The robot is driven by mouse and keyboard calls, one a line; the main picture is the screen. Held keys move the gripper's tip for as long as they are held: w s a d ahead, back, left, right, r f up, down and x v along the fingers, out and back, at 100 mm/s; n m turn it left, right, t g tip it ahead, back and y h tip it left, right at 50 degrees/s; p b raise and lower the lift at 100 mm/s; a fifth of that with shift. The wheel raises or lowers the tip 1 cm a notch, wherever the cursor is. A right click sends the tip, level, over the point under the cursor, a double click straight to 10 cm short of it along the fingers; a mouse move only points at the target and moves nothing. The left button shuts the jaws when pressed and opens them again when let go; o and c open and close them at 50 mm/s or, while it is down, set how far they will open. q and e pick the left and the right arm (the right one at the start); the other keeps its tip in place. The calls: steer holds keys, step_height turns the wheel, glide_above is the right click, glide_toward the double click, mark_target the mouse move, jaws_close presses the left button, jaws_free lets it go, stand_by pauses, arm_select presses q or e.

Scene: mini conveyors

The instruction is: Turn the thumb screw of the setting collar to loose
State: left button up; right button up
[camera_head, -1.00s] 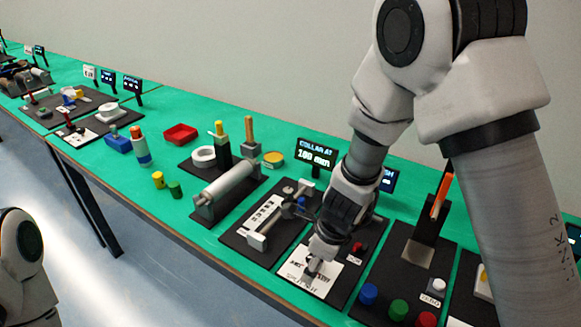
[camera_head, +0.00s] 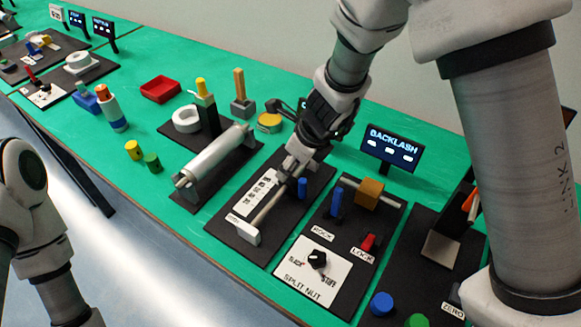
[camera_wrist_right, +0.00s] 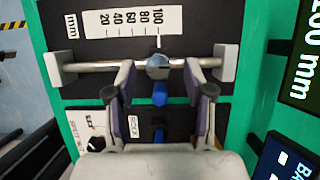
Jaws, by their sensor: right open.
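The setting collar (camera_wrist_right: 158,66) is a grey ring on a metal rod (camera_wrist_right: 95,67) held between two white end blocks, near the 100 end of a mm scale (camera_wrist_right: 130,22). Its blue thumb screw (camera_wrist_right: 159,93) sticks out toward the bottom of the wrist view. It also shows in the head view (camera_head: 302,187), beside my right gripper (camera_head: 290,166). In the wrist view, the right gripper (camera_wrist_right: 159,84) is open, with one finger on each side of the collar and screw, apart from the screw. My left gripper is not in view.
A display (camera_wrist_right: 303,50) reads 100 mm. The split nut board (camera_head: 345,262) lies beside the collar board, with a black knob (camera_head: 317,259), another blue lever (camera_head: 337,203) and a red lock lever (camera_head: 368,242). A roller (camera_head: 215,160) stands on the other side. The backlash display (camera_head: 393,149) stands behind.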

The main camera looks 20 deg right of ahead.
steer(key=shift+w+f, duration=0.25)
steer(key=shift+f, duration=0.1)
steer(key=shift+s+a+r, duration=0.15)
steer(key=shift+s+r, duration=0.1)
steer(key=shift+r, duration=0.05)
steer(key=shift+s, duration=0.15)
steer(key=c, duration=0.4)
jaws_close()
